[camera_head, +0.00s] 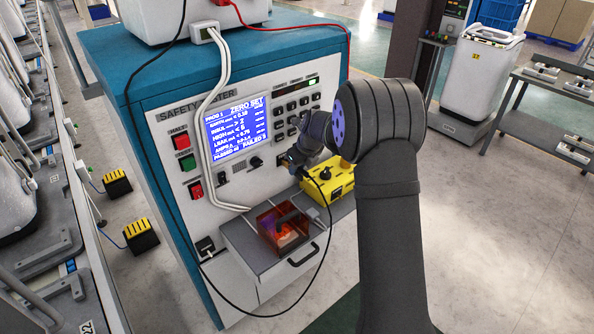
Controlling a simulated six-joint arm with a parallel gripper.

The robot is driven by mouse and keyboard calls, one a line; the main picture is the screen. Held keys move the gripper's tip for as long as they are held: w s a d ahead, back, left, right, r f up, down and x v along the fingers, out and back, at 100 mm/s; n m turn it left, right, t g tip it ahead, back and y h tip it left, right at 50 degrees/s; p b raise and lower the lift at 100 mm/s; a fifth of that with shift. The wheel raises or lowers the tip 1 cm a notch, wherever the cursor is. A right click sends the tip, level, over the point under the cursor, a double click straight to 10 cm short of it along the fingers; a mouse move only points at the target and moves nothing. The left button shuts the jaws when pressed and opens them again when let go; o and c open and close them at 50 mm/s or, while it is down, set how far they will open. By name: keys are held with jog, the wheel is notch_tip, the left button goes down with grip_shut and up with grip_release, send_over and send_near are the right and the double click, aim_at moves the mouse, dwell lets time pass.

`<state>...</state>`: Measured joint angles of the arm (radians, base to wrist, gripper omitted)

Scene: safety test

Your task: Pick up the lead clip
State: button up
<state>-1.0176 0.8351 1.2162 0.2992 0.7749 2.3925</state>
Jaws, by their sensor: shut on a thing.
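My gripper (290,160) is at the front of the safety tester, just below the row of buttons and left of the yellow box. It is small and dark in the head view, and my arm partly covers it. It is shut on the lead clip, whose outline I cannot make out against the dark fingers. A black lead (329,232) hangs from near the gripper, loops down past the shelf and runs back to the tester's lower left socket (205,245).
The tester (235,130) has a lit blue screen. On its shelf (245,240) stand an orange see-through box (268,228) and a yellow box (335,184). White cables hang down the front. A red lead (290,27) crosses the top. A drawer handle (303,254) sticks out below.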

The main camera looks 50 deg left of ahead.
aim_at(299, 169)
jog(key=shift+r, duration=0.15)
jog(key=shift+r, duration=0.3)
jog(key=r, duration=0.3)
jog(key=shift+w+d+r, duration=0.15)
jog(key=shift+d+r, duration=0.05)
jog(key=shift+r, duration=0.15)
jog(key=w+d+r, duration=0.2)
jog(key=d+r, duration=0.1)
jog(key=d, duration=0.4)
jog(key=w+d+r, duration=0.3)
jog(key=d, duration=0.4)
jog(key=shift+w+d+r, duration=0.2)
jog(key=shift+w, duration=0.05)
